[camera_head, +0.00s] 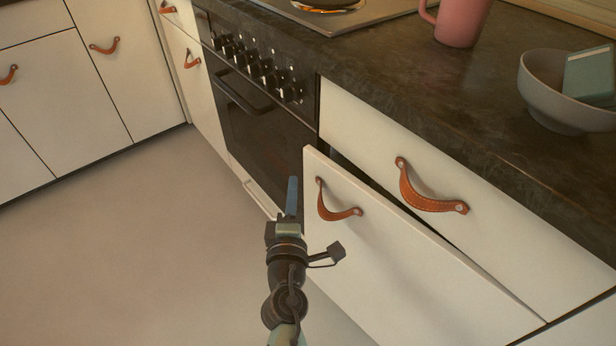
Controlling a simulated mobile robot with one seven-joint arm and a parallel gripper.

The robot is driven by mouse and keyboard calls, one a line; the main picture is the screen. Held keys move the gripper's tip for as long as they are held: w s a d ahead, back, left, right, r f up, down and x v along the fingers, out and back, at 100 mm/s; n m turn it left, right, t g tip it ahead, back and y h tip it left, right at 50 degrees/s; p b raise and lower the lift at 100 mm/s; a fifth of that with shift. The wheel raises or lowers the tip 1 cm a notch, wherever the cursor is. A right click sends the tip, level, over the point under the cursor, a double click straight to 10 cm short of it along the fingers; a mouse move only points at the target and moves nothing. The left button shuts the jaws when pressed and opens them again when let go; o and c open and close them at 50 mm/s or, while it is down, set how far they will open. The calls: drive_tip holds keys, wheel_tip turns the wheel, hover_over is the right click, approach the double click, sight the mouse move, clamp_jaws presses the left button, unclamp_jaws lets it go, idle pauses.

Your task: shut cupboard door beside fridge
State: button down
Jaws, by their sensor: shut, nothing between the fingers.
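A cream cupboard door (400,270) stands ajar below a drawer, to the right of the oven. Its left edge is swung out, and a dark gap shows along its top. A brown leather pull (337,206) is fixed near its upper left corner. My gripper (292,190) is shut and empty, with its blue fingers pointing up in the picture. It appears just left of the door's free edge; I cannot tell if it touches the door. No fridge is in view.
A drawer front (440,180) with a leather pull sits closed above the door. The black oven (255,115) is left of it. A pink mug (462,22) and a grey bowl (560,100) stand on the dark countertop (420,85). The floor (130,250) at left is clear.

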sight(309, 165)
drive_tip(key=shift+w+d+p, duration=0.3)
drive_tip(key=shift+w+d, duration=1.25)
